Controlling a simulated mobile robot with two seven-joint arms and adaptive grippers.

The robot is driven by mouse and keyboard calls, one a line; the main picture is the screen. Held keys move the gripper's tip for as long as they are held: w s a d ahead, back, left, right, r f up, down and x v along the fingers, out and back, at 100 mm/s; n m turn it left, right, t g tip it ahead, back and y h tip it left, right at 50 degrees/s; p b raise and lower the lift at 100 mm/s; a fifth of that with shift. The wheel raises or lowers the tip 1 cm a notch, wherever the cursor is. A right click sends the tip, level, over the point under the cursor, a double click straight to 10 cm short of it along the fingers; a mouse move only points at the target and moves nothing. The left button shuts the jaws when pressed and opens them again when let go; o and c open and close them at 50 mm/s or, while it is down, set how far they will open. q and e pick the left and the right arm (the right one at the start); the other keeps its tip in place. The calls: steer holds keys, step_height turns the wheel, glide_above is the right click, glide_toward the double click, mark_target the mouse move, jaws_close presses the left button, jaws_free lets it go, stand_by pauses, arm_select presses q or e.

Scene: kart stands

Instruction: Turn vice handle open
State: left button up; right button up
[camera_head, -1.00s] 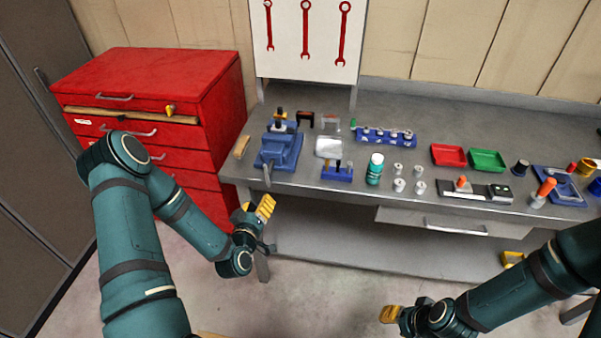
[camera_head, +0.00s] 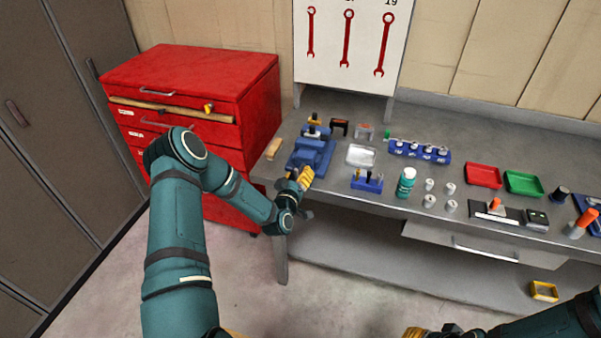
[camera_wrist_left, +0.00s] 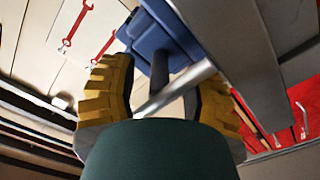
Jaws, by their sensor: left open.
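The blue vice (camera_head: 312,153) is mounted at the left front edge of the workbench. In the left wrist view its blue body (camera_wrist_left: 160,30) is above, with the grey metal handle bar (camera_wrist_left: 175,88) running diagonally between my fingers. My left gripper (camera_head: 299,178) is at the front of the vice, over the bench edge, and hides the handle in the head view. In the left wrist view its yellow-padded fingers (camera_wrist_left: 160,92) are apart, one on each side of the handle area. My right gripper (camera_head: 432,332) shows only partly at the bottom edge, below and away from the bench.
A red tool cabinet (camera_head: 200,95) stands left of the bench (camera_head: 440,115). A drawer (camera_head: 480,240) sits under the bench front.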

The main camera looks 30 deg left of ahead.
arm_select(q)
steer(key=shift+w+a, duration=0.15)
steer(key=shift+w, duration=0.45)
jaws_close()
